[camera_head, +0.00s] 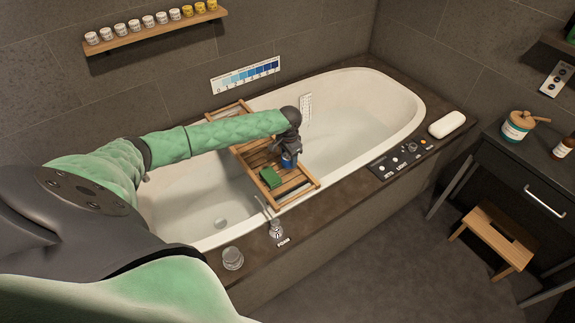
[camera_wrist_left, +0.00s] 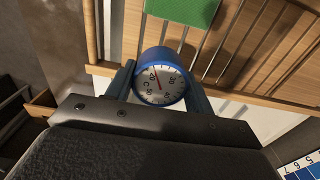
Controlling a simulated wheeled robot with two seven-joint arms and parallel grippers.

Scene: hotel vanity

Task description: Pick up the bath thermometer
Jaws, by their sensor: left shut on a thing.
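The bath thermometer (camera_wrist_left: 158,77) has a round blue rim and a white dial with a needle. In the left wrist view it sits between the two fingers of my left gripper (camera_wrist_left: 160,85), which is shut on it. In the head view the blue thermometer (camera_head: 288,161) shows under my left gripper (camera_head: 288,158), over the wooden bath caddy (camera_head: 305,184). I cannot tell whether it touches the slats. My right gripper is not in view.
A green block-like item (camera_head: 271,177) lies on the caddy beside the gripper. The caddy spans the white bathtub (camera_head: 385,105). A wooden stool (camera_head: 492,238) is on the floor at right.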

